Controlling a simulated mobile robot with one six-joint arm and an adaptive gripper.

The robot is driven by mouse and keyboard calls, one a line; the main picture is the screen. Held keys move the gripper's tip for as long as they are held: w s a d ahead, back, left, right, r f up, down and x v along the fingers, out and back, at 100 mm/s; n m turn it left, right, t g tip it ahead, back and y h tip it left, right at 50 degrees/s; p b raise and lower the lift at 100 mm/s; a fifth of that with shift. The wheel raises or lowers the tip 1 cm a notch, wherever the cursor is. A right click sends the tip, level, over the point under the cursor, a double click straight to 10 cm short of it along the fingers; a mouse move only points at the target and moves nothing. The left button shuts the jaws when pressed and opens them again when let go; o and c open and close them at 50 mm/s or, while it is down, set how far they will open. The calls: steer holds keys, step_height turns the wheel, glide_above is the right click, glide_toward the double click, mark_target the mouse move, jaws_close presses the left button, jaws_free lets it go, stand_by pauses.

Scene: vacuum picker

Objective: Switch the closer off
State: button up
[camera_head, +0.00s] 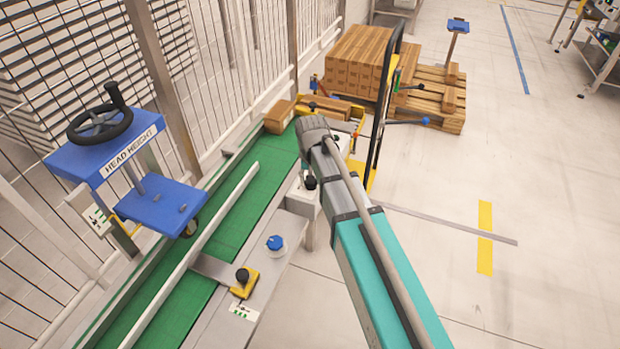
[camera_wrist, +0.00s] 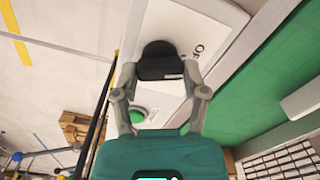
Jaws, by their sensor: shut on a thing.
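In the wrist view my gripper (camera_wrist: 158,82) has both fingers closed on the sides of a black handle (camera_wrist: 158,62). The handle stands over a white panel (camera_wrist: 205,28) with dark lettering, only partly readable. A round green button (camera_wrist: 138,115) shows between the finger links, beyond the handle. In the head view my arm hides the gripper. A black knob (camera_head: 310,182) on a pale box shows just left of my arm; I cannot tell for certain whether it is the held handle.
A green conveyor (camera_head: 240,215) with a white rail runs on the left. A blue knob (camera_head: 276,243) and a yellow-based black knob (camera_head: 243,281) sit on its edge. A blue head-height stand (camera_head: 110,150) is at left, stacked boxes (camera_head: 355,60) behind.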

steer(key=shift+w, duration=0.1)
steer(key=o, duration=1.2)
steer(key=shift+c, duration=0.2)
